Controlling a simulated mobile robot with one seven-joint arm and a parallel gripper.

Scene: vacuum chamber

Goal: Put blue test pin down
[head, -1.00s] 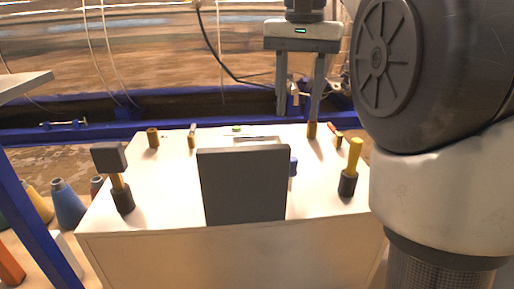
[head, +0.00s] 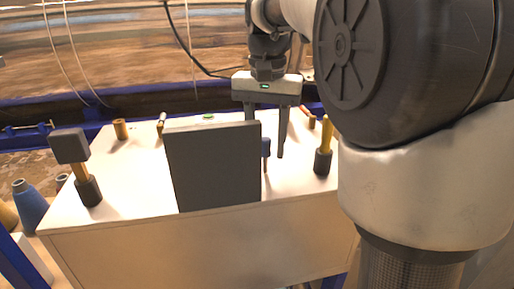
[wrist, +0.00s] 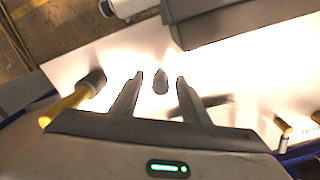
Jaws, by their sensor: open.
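The blue test pin (head: 266,148) shows at the right edge of the dark upright panel (head: 212,165), on the white table top. In the wrist view the pin (wrist: 160,82) looks dark and stands between the two fingertips, with bright gaps on both sides. My gripper (head: 265,138) is open, its fingers pointing down at the pin. Its left fingertip is hidden behind the panel in the head view. In the wrist view my gripper (wrist: 160,78) holds nothing. The pin's lower part is partly hidden in the head view.
A yellow-handled tool in a black base (head: 323,160) stands right of the pin. A dark-headed mallet (head: 70,146) stands at the left. Small yellow and brown pieces stand along the back edge. The table front right of the panel (head: 290,185) is clear.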

